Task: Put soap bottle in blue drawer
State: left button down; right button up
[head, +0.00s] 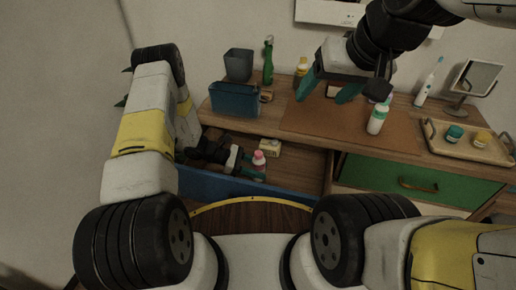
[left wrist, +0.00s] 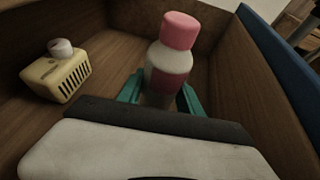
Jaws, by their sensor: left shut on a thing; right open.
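The blue drawer (head: 222,188) is pulled open below the counter; its wooden inside and blue front (left wrist: 285,62) also show in the left wrist view. The soap bottle (head: 258,157), pale with a pink cap, is inside the drawer space. In the left wrist view the bottle (left wrist: 172,65) looks upright between teal fingers, its lower part hidden. My left gripper (head: 246,165) is shut on it. Whether the bottle touches the drawer floor cannot be told. My right gripper (head: 326,92) is open and empty above the counter.
A yellow box (head: 270,147) lies in the drawer beside the bottle. On the counter stand a blue bin (head: 235,100), a green spray bottle (head: 268,62), a teal-capped white bottle (head: 377,120) and a tray (head: 468,153) with jars. The green drawer (head: 400,178) is at right.

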pick_arm(q)
jog(key=shift+s+f, duration=0.1)
jog(key=shift+f, duration=0.05)
jog(key=c, duration=0.8)
grip_release()
jog(key=shift+s+f, duration=0.1)
